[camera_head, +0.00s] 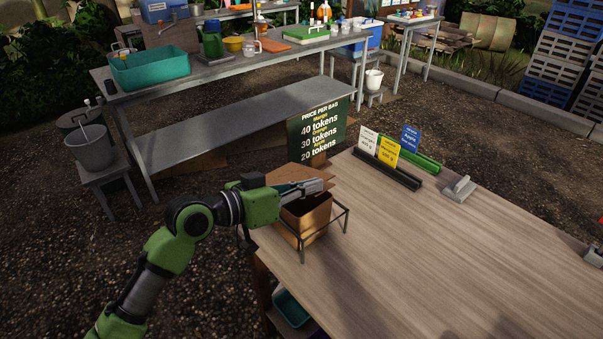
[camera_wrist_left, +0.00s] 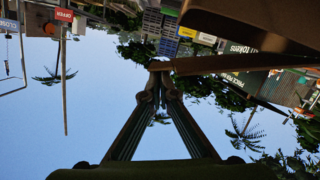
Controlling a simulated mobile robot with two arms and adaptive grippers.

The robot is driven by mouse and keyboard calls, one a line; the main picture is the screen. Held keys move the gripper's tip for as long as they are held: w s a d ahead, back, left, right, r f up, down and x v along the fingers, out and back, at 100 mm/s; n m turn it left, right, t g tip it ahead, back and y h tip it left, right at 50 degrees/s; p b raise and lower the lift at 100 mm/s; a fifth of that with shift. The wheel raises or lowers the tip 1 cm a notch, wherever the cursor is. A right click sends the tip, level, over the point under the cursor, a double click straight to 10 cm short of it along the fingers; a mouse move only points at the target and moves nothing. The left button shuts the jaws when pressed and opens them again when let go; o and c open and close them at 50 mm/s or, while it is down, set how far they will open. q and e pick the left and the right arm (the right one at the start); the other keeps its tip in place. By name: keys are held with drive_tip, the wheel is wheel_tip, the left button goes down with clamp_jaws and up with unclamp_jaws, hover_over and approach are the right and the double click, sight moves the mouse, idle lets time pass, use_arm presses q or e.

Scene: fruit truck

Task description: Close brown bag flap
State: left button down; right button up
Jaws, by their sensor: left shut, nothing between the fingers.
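The brown bag (camera_head: 309,217) stands open at the near left corner of the wooden table, inside a dark wire frame (camera_head: 345,222). Its flap (camera_head: 300,174) is raised at the back of the opening, partly hidden by my left gripper. My left gripper (camera_head: 325,185) is shut and empty, reaching across over the bag opening from the left. In the left wrist view its fingertips (camera_wrist_left: 159,68) meet beside a thin brown edge, which seems to belong to the bag or flap; I cannot tell whether they touch. My right gripper is not in view.
A price board (camera_head: 317,130) stands just behind the bag. Card holders (camera_head: 388,170) and a grey metal item (camera_head: 459,188) sit toward the table's back edge. The wooden table (camera_head: 450,260) is clear to the bag's right. A grey bench (camera_head: 220,130) stands beyond.

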use_arm(q)
drive_tip(key=shift+s+d+f+m+t+y+b, duration=0.2)
drive_tip(key=shift+f+m+b, duration=0.35)
drive_tip(key=shift+f, duration=0.5)
drive_tip(key=shift+s+d+f+m+t+y+b, duration=0.2)
drive_tip(key=shift+f+m+b, duration=0.3)
drive_tip(key=shift+f, duration=0.55)
drive_tip(key=shift+s+d+f+m+t+y+b, duration=0.1)
drive_tip(key=shift+s+f+m+b, duration=0.35)
drive_tip(key=shift+f, duration=0.6)
drive_tip(key=shift+w, duration=0.1)
